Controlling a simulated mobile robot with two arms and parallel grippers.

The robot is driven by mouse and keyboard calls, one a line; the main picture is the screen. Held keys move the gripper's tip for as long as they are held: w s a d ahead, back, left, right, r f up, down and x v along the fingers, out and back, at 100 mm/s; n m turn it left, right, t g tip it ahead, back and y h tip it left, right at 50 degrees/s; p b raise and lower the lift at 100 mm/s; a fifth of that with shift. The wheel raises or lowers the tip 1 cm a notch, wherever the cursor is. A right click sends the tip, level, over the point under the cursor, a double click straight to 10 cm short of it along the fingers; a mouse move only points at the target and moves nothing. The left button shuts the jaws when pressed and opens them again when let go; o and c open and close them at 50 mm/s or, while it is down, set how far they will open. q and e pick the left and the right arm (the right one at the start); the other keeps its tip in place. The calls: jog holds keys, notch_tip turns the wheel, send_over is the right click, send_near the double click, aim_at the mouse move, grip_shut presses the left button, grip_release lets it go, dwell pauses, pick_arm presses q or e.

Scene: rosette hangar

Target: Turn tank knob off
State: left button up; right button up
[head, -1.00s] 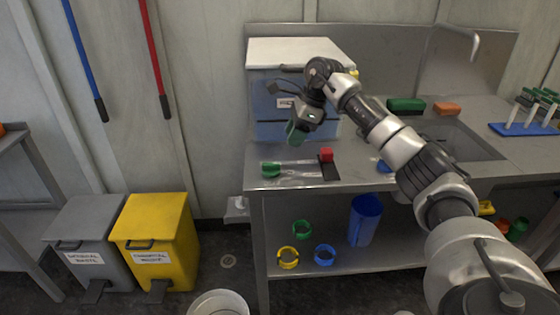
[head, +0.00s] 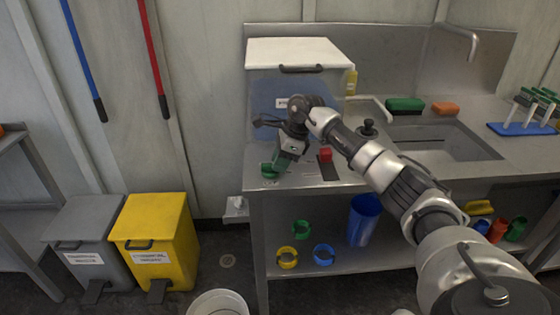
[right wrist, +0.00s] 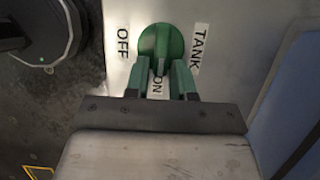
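The tank knob (right wrist: 160,40) is green and round, on a metal panel lettered OFF at its left, TANK at its right and ON below. Its narrow handle points down toward ON. My right gripper (right wrist: 160,68) has green fingers standing apart, one on each side of the handle, with the ON label showing between them. Whether the fingertips touch the knob I cannot tell. In the head view the knob (head: 268,169) is low at the front left of the steel counter, and my right gripper (head: 279,164) is right at it, partly covering it. My left gripper is not in view.
A white-lidded blue container (head: 300,54) stands behind. The sink (head: 435,140) is to the right. A yellow bin (head: 155,240) and a grey bin (head: 85,240) stand on the floor at left.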

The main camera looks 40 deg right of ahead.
aim_at(270, 172)
grip_shut()
jog(key=m, duration=0.1)
jog(key=m+p, duration=0.1)
jog(key=m+t+h, duration=0.1)
jog(key=shift+s+a+r+m, duration=0.15)
jog(key=shift+s+a+m, duration=0.1)
jog(key=shift+s+m, duration=0.1)
jog(key=m, duration=0.2)
jog(key=a+m+t+h+p, duration=0.1)
jog(key=m, duration=0.1)
jog(key=shift+s+m+h, duration=0.2)
jog(key=shift+m+h, duration=0.05)
jog(key=shift+h, duration=0.05)
jog(key=m+h, duration=0.1)
jog(key=m, duration=0.1)
jog(key=a+m, duration=0.1)
jog(key=m, duration=0.1)
jog(key=shift+m+h, duration=0.3)
jog(key=shift+h, duration=0.1)
jog(key=m+h, duration=0.1)
jog(key=m, duration=0.1)
jog(key=a+m+b, duration=0.1)
jog(key=m, duration=0.1)
jog(key=shift+w+m+h, duration=0.2)
jog(key=shift+m+h, duration=0.2)
jog(key=shift+m, duration=0.3)
